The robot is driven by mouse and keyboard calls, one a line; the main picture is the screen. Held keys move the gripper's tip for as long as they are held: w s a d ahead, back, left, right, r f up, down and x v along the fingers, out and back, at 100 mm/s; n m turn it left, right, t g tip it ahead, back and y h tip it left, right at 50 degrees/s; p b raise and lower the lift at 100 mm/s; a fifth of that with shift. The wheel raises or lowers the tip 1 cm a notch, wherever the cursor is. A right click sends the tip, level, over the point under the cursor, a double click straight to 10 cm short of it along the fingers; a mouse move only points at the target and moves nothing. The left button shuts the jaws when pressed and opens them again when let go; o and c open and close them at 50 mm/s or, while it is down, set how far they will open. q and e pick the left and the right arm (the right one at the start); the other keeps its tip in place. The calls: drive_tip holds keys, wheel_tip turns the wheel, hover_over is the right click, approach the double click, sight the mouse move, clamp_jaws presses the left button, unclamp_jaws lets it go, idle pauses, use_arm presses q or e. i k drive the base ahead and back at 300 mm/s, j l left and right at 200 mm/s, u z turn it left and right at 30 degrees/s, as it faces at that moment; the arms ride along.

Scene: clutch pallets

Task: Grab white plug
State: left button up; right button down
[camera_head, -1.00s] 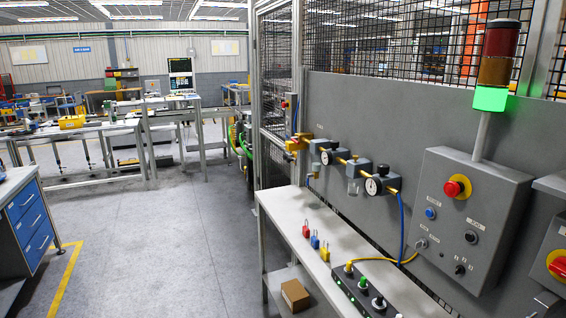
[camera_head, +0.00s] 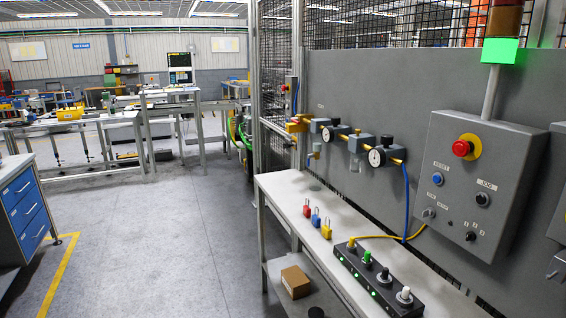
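A black socket strip (camera_head: 378,286) with small green lights lies on the white shelf at the lower right. Several plugs stand upright in it. The white plug (camera_head: 405,293) is at the near right end. A black plug (camera_head: 385,274), a green plug (camera_head: 367,257) and a yellow plug (camera_head: 351,244) stand in a row behind it. The yellow plug has a yellow cable leading to the grey control box. Neither of my grippers is in view.
Red, blue and yellow padlocks (camera_head: 316,216) stand on the white shelf (camera_head: 287,194). A cardboard box (camera_head: 295,282) sits on the lower shelf. The control box (camera_head: 475,185) is on the right wall. The floor at left centre is clear.

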sight(406, 292)
drive_tip(key=i+j+z, duration=0.15)
drive_tip(key=z, duration=0.35)
drive_tip(key=i+j+z, duration=0.15)
drive_tip(key=z, duration=0.3)
drive_tip(key=i+j+z, duration=0.1)
drive_tip(key=j+z, duration=0.25)
drive_tip(key=z, duration=0.15)
